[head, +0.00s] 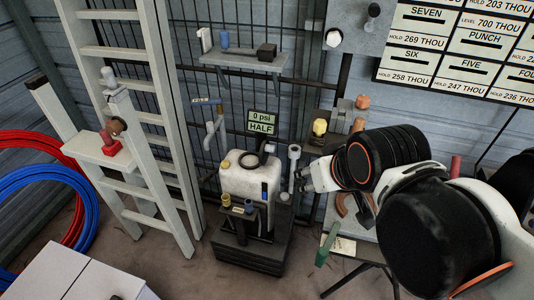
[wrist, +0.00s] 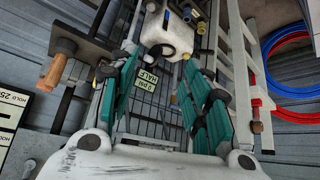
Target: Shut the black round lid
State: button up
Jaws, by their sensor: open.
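A white tank (head: 250,182) stands on a dark base in the middle of the head view. A black round lid (head: 266,148) is at the top of the tank and looks tilted up, not flat; its exact angle is hard to tell. My gripper (head: 304,179) is to the right of the tank, apart from the lid. Its green-padded fingers (wrist: 163,78) are spread with nothing between them.
A shelf (head: 243,61) with small items hangs above the tank. A ladder (head: 140,90) leans at the left, near red and blue hoses (head: 60,195). A sign (head: 262,123) reading HALF is behind the tank. Pipes and a bracket (head: 345,118) stand close to my arm.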

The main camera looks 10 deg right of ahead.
aim_at(265, 148)
jog(key=i+j+z, duration=0.15)
jog(key=j, duration=0.4)
jog(key=i+j+z, duration=0.15)
jog(key=j, duration=0.35)
jog(key=j+z, duration=0.15)
jog(key=j, duration=0.4)
